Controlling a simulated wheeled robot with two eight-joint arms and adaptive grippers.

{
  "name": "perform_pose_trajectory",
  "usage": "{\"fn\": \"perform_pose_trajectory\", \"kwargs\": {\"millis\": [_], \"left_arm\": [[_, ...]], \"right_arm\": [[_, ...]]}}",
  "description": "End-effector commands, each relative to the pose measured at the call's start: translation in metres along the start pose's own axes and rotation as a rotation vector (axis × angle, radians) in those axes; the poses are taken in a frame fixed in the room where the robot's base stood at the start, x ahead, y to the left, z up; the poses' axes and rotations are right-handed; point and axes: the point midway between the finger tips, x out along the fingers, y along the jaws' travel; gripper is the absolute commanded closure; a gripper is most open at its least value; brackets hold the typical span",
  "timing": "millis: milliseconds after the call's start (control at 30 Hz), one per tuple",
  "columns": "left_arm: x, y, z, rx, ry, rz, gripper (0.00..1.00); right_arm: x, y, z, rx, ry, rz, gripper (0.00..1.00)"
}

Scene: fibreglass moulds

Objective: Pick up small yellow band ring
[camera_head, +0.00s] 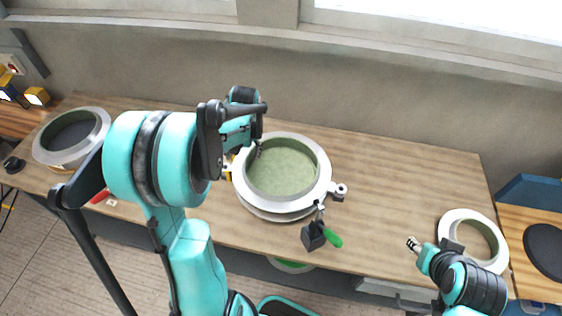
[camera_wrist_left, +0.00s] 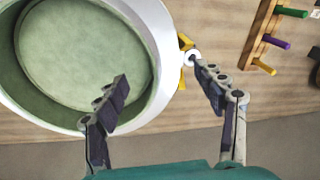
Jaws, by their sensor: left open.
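In the wrist view a small yellow piece (camera_wrist_left: 184,62) shows at the right edge of the round mould (camera_wrist_left: 158,95), partly behind a white lug (camera_wrist_left: 193,56). I cannot tell if it is a full ring. In the head view yellow (camera_head: 229,172) shows at the left edge of the mould (camera_head: 318,160), partly hidden by my arm. My left gripper (camera_wrist_left: 162,76) is open and empty, its fingers apart over the mould's rim and the lug. In the head view the left gripper (camera_head: 257,150) is over the mould's left rim. My right gripper (camera_head: 432,246) is beside a pale ring at the right.
The pale ring (camera_head: 458,219) lies at the table's right end. A black block (camera_head: 313,237) with a green handle (camera_head: 332,237) stands before the mould. Another mould (camera_head: 98,125) is at the left. A wooden rack (camera_wrist_left: 260,37) holds coloured pegs. The tabletop (camera_head: 400,190) right of the mould is clear.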

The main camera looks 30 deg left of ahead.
Motion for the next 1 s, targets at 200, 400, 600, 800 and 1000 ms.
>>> {"fn": "perform_pose_trajectory", "kwargs": {"millis": [200,400,600,800,1000], "left_arm": [[0.021,-0.007,-0.004,-0.017,-0.022,-0.01,0.3],[0.046,-0.008,-0.003,-0.017,-0.02,-0.009,0.3],[0.076,-0.009,-0.001,-0.016,-0.019,-0.009,0.3],[0.084,-0.01,-0.001,-0.015,-0.019,-0.008,0.3],[0.083,-0.01,-0.001,-0.015,-0.019,-0.008,0.46]], "right_arm": [[0.0,0.0,0.0,0.0,0.0,0.0,0.6],[0.006,0.0,0.005,0.0,0.0,0.0,0.6],[0.013,0.0,0.01,0.0,0.0,0.0,0.6],[0.014,0.0,0.01,0.0,0.0,0.0,0.6],[0.013,0.0,0.01,0.0,0.0,0.0,0.6]]}}
